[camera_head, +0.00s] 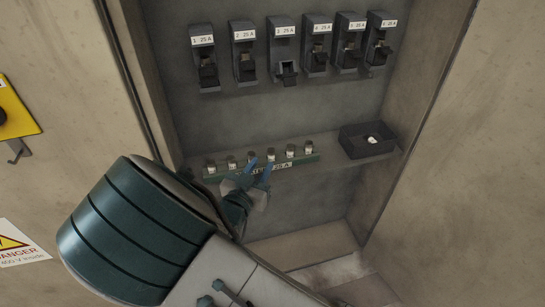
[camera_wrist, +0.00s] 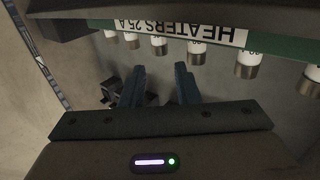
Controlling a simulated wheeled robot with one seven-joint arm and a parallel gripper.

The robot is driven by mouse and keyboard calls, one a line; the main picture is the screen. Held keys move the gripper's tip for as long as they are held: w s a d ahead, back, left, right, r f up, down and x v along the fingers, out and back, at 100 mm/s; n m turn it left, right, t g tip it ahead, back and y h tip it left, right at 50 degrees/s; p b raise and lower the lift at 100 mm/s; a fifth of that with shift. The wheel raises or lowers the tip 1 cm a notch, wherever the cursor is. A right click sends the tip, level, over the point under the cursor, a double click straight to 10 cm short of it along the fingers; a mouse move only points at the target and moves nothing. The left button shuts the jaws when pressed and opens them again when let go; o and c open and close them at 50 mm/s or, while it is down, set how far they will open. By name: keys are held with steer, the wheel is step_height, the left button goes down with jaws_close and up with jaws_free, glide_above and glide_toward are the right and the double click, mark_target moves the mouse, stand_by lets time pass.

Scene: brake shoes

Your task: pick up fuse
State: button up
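Several small fuses with white bodies and metal caps stand upright in a row in a green rack (camera_head: 228,172) on the cabinet shelf. One fuse (camera_head: 270,155) stands near my fingertips; I cannot tell whether they touch it. In the wrist view the rack shows upside down with its "HEATERS 25 A" label (camera_wrist: 190,32). There, one fuse (camera_wrist: 160,46) lines up with the gap between my fingers, beyond the tips. My gripper (camera_head: 259,168) is in front of the rack's middle; its two blue fingers (camera_wrist: 160,70) are apart with nothing between them.
A black open tray (camera_head: 353,147) with a small white object (camera_head: 372,140) stands at the shelf's right end. Several numbered black fuse holders (camera_head: 245,60) line the back wall above; the third (camera_head: 286,68) hangs open. Cabinet side walls bound the space left and right.

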mark_target(270, 152)
steer(key=b+x, duration=0.1)
steer(key=x, duration=0.6)
steer(key=shift+w+d, duration=0.1)
steer(key=shift+w, duration=0.25)
steer(key=shift+c, duration=0.3)
steer(key=c, duration=0.4)
